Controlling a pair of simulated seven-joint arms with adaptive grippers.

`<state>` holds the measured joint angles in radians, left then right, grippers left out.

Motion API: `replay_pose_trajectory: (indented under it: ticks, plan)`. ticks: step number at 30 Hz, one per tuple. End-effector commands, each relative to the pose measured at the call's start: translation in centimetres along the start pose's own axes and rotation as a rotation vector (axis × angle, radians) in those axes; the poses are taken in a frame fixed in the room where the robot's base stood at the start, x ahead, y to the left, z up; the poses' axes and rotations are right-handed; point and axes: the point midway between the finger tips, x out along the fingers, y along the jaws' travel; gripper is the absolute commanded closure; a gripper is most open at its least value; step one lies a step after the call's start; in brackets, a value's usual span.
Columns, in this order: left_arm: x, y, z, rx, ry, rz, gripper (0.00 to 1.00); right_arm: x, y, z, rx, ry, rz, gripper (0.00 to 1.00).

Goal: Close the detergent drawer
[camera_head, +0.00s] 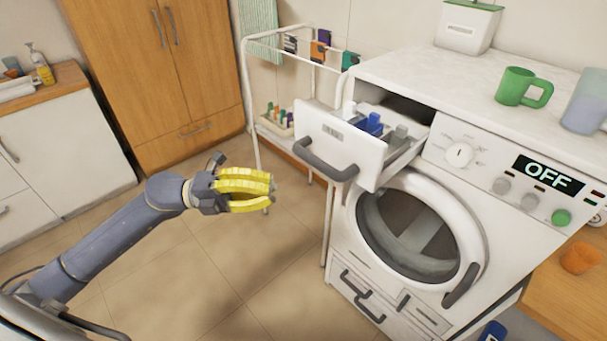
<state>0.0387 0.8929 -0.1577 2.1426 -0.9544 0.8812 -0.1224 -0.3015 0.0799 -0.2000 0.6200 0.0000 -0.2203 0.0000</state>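The white detergent drawer (342,143) is pulled well out of the upper left of the washing machine (398,280). Its front has a dark grey bar handle (325,163), and blue, white and grey compartment parts show inside. My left gripper (271,190) has yellow fingers pointing right, toward the drawer. It is left of and lower than the drawer front in the picture, apart from it and empty. Its fingers look extended with a gap between them. My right gripper is not in view.
A white drying rack (249,95) stands behind the drawer. A green mug (518,88), a translucent cup (586,103) and a white container (468,27) stand on the machine's top. The round door (420,235) looks shut, and the display reads OFF. Open floor lies around my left gripper.

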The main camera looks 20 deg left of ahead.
Motion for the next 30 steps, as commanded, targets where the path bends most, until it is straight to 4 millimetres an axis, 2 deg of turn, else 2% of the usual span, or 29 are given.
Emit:
replay_pose_trajectory:
  ticks: [3,9,21,30]
  plan:
    - [2.1,-0.1,0.0,0.004,0.002,-0.003,1.0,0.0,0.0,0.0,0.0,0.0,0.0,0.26]
    - [5.2,-0.1,0.3,0.003,-0.001,-0.002,1.0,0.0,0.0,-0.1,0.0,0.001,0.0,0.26]
    - [7.2,0.0,2.6,0.001,-0.002,-0.001,1.0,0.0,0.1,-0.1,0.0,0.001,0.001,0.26]
    - [7.5,0.0,2.9,-0.001,-0.002,0.001,1.0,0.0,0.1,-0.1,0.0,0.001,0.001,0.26]
